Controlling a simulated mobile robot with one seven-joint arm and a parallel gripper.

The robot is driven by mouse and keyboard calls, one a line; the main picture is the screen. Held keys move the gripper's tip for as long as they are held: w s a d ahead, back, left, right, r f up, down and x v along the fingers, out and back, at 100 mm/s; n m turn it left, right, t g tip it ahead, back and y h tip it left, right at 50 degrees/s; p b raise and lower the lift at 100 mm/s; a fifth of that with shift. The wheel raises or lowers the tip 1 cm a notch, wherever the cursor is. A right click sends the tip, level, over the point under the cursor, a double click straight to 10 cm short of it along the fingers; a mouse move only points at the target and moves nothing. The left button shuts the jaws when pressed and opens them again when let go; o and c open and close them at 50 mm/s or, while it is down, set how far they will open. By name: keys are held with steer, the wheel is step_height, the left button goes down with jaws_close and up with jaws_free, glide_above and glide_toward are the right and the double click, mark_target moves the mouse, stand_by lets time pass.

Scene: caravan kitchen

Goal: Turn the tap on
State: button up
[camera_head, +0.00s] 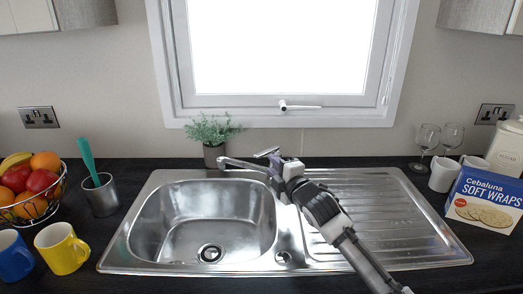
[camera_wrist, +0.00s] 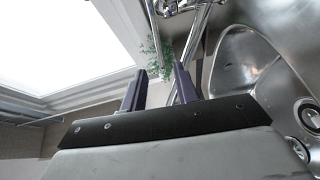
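The chrome tap stands behind the sink; its spout (camera_head: 243,164) reaches left over the bowl, and its lever handle (camera_head: 266,152) sits on top. My gripper (camera_head: 275,168) is at the tap, coming from the front right, and hides most of the tap's body. In the wrist view my gripper's (camera_wrist: 160,82) two purple fingers stand apart with a gap between them. The tap's metal body (camera_wrist: 180,6) shows beyond the fingertips, at the top. I cannot tell whether a finger touches the tap. No water shows under the spout.
The steel sink (camera_head: 165,225) has its bowl on the left and a drainer on the right. A potted plant (camera_head: 212,132) stands behind the spout. Mugs, a fruit basket and a utensil cup (camera_head: 102,196) are left; glasses and a wraps box (camera_head: 486,199) are right.

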mark_target(263, 156)
steer(key=p+x, duration=0.2)
steer(key=x, duration=0.7)
steer(key=shift+p, duration=0.4)
steer(key=shift+c, duration=0.4)
jaws_close()
